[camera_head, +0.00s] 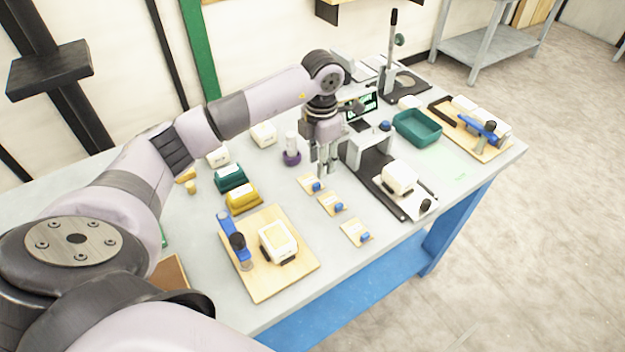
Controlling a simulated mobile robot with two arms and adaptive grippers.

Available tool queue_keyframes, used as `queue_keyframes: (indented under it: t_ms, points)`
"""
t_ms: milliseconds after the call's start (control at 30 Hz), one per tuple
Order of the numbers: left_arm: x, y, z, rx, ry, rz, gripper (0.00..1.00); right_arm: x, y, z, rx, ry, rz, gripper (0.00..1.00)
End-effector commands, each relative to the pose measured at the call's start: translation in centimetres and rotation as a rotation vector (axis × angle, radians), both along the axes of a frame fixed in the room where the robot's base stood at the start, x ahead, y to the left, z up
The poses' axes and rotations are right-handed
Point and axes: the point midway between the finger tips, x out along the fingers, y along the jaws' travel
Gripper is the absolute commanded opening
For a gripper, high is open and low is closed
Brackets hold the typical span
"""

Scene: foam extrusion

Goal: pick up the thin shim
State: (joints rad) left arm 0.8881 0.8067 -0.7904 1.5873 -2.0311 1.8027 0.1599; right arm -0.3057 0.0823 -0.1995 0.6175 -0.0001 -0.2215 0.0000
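Three small wooden plates with blue knobs lie in a row on the table: a far one (308,182), a middle one (328,202) and a near one (353,231). They look like the shims; their labels are too small to read, and I cannot tell which is thin. My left gripper (327,173) points down just behind and right of the far plate. Its fingers look apart, with nothing visible between them. I cannot tell whether a fingertip touches the plate. My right gripper is not in view.
A wooden board (285,283) with a white block and blue clamp stands at the near left. A black-railed fixture (385,196) is close right of the gripper. A purple-based cylinder (291,157) stands behind left. A green tray (417,128) lies farther right.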

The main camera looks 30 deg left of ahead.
Motion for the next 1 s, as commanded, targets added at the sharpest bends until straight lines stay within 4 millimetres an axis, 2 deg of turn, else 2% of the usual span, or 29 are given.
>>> queue_keyframes:
  t_ms: [100, 267, 367, 467, 600, 900, 1000]
  points:
    - [0.0, 0.0, -1.5, -0.001, 0.003, 0.000, 0.33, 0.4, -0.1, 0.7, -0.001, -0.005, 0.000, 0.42]
    - [-0.1, 0.1, -2.5, 0.000, 0.001, 0.001, 0.33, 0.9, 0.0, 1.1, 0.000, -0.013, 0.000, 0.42]
    - [-0.3, 0.1, -3.5, 0.000, 0.005, 0.001, 0.33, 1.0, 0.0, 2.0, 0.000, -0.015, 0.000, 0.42]
    - [-0.5, 0.2, -4.9, -0.001, 0.005, 0.001, 0.33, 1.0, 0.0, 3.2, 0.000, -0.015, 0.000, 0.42]
    - [-0.5, 0.2, -6.9, 0.000, 0.002, 0.001, 0.33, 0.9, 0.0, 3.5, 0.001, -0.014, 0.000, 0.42]
    - [-0.4, 0.2, -7.7, 0.000, -0.001, 0.000, 0.33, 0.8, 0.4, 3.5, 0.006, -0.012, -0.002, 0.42]
    - [-0.4, 0.2, -7.6, 0.001, -0.001, 0.000, 0.27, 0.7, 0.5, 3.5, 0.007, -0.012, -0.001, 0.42]
